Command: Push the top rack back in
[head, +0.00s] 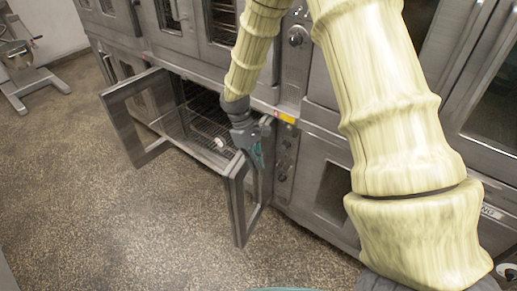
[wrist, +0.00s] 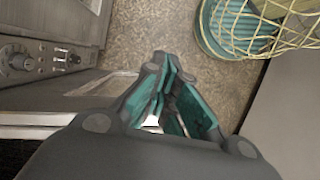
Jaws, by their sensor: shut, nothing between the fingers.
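The lower oven stands open in the head view, with a left glass door (head: 115,125) and a right glass door (head: 236,205) swung outward. A wire rack (head: 205,122) shows in its opening and its front part reaches out between the doors. A small white thing (head: 220,143) is at the rack's front area; I cannot tell what it is. My gripper (head: 257,156) is shut and empty, pointing down by the right door near the oven's right side. Its teal fingers also show in the wrist view (wrist: 165,70). My gripper and arm hide part of the rack's right side; contact is unclear.
A control panel with knobs (head: 285,155) is right of the opening and also shows in the wrist view (wrist: 40,58). Another closed oven door (head: 333,190) stands further right. A metal stand (head: 25,75) is far left. The speckled floor (head: 130,220) in front is clear.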

